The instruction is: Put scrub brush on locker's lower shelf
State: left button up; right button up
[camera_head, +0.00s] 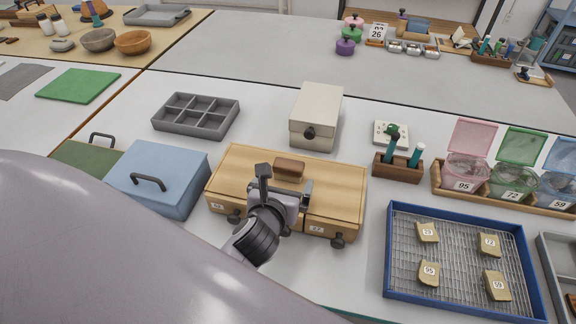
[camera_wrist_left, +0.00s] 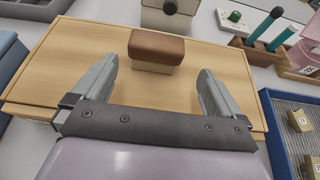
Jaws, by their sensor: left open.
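The scrub brush (camera_head: 289,167), a small block with a brown top and a paler lower part, lies on top of the wooden drawer box (camera_head: 337,185). It also shows in the left wrist view (camera_wrist_left: 157,48), just beyond the fingertips. My left gripper (camera_head: 284,184) is over the front part of the box. Its fingers are spread and point toward the brush, with nothing between them. A cream box with a dark knob (camera_head: 318,105) stands behind the drawer box. I cannot tell whether it is the locker, and no open shelf shows. My right gripper is out of view.
A blue lidded box (camera_head: 165,175) stands close left of the drawer box. A wooden holder with teal tools (camera_head: 397,168) and a blue-rimmed rack (camera_head: 390,255) with labelled sherds are to the right. A grey compartment tray (camera_head: 196,116) sits behind left. The grey table beyond has free room.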

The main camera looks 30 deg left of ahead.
aim_at(287, 173)
pick_arm(q)
jog(key=shift+a+x, duration=0.15)
jog(key=shift+x, duration=1.55)
jog(key=shift+a+x, duration=0.15)
jog(key=shift+x, duration=1.5)
jog(key=shift+r, duration=0.1)
jog(key=c, duration=1.1)
